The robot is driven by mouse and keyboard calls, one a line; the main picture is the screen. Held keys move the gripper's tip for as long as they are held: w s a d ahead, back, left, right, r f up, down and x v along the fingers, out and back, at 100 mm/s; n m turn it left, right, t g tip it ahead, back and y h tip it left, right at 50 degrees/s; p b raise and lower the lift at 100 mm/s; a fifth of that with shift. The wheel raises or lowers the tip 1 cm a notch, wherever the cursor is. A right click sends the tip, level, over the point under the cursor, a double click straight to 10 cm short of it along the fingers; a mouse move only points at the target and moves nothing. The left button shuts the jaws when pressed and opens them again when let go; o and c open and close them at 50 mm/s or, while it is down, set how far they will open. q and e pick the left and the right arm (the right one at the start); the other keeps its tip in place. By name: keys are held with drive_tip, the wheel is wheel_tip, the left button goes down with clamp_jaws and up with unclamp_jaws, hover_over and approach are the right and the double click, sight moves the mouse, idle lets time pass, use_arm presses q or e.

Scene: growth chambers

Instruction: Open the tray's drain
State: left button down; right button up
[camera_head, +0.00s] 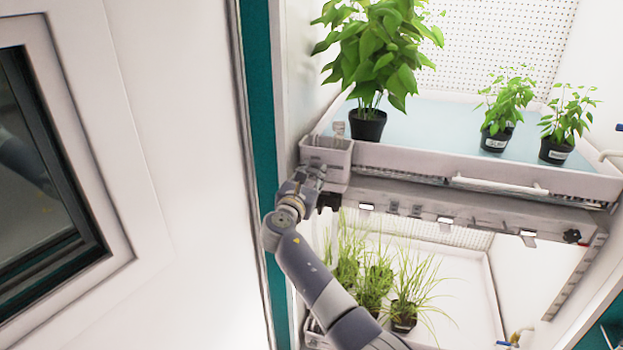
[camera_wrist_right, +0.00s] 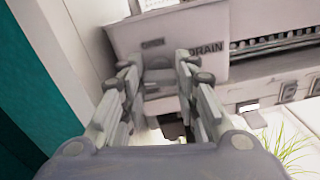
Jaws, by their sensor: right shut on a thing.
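The upper tray (camera_head: 420,163) is white with a pale blue floor and sits on a chamber shelf. A box-shaped drain housing (camera_head: 328,150) is at its front left corner. In the right wrist view the housing (camera_wrist_right: 185,25) carries the word DRAIN and a smaller label to its left that looks like OPEN. My right gripper (camera_head: 312,178) is at the front of this housing. In the wrist view its fingers (camera_wrist_right: 160,72) are closed on a grey drain handle (camera_wrist_right: 158,90) below the labels, partly hidden between them. My left gripper is out of view.
A large leafy plant (camera_head: 375,55) and two small potted plants (camera_head: 497,115) stand in the upper tray. Grassy plants (camera_head: 375,280) stand on the lower level, behind my right arm. A white door with a dark window (camera_head: 40,180) fills the left side.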

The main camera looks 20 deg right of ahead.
drive_tip(key=m+b, duration=0.2)
drive_tip(key=m, duration=0.1)
drive_tip(key=m+b, duration=0.1)
drive_tip(key=shift+f+b, duration=0.25)
drive_tip(key=shift+b, duration=0.05)
drive_tip(key=shift+r+m+b, duration=0.1)
drive_tip(key=shift+m+b, duration=4.8)
drive_tip(key=shift+m, duration=1.1)
drive_tip(key=o, duration=1.1)
drive_tip(key=shift+c, duration=0.2)
drive_tip(key=shift+s, duration=0.15)
